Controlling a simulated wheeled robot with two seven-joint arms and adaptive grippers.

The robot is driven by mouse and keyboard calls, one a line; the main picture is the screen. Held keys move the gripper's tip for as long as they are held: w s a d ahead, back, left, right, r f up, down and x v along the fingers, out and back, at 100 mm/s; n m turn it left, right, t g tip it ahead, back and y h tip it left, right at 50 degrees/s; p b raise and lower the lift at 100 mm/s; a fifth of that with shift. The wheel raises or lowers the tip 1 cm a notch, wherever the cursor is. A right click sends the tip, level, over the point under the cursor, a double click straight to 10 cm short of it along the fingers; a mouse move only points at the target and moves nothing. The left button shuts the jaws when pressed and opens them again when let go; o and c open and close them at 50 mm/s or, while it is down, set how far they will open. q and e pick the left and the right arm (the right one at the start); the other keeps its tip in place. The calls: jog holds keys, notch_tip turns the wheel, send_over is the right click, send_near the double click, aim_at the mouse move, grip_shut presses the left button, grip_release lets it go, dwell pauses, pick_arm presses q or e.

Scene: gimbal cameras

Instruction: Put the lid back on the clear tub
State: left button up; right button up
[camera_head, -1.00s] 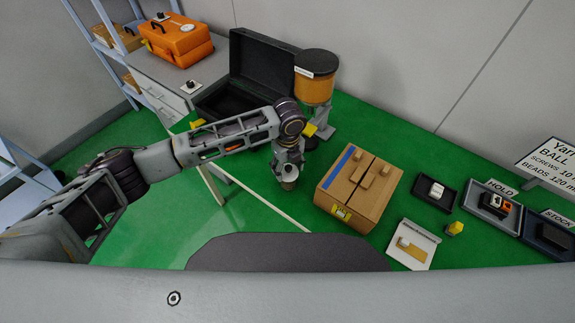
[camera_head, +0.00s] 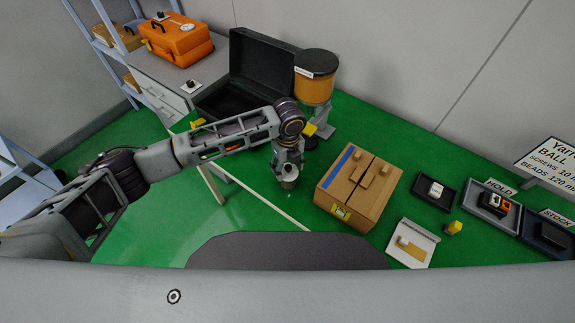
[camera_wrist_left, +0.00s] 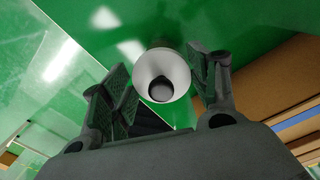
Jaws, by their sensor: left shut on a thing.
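A clear container with amber contents (camera_head: 313,90) stands at the back under a dark round top (camera_head: 316,60). I cannot tell whether this is the task's tub. My right gripper is not in view.
The closed cardboard box (camera_head: 350,195) stands right of my left gripper. An open black case (camera_head: 262,65) is behind my arm. Small trays (camera_head: 433,204) and a white card (camera_head: 417,231) lie at the right. An orange case (camera_head: 178,42) sits at the back left.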

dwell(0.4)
pick_arm(q)
jog(key=shift+p, duration=0.55)
dwell(0.6)
jog(key=shift+f+p, duration=0.1)
jog(key=shift+p, duration=0.4)
dwell(1.3)
jog(key=shift+p, duration=0.4)
dwell(0.7)
dwell(0.4)
jog(key=o, duration=0.8)
jog(key=o, duration=0.4)
jog(key=shift+c, duration=0.2)
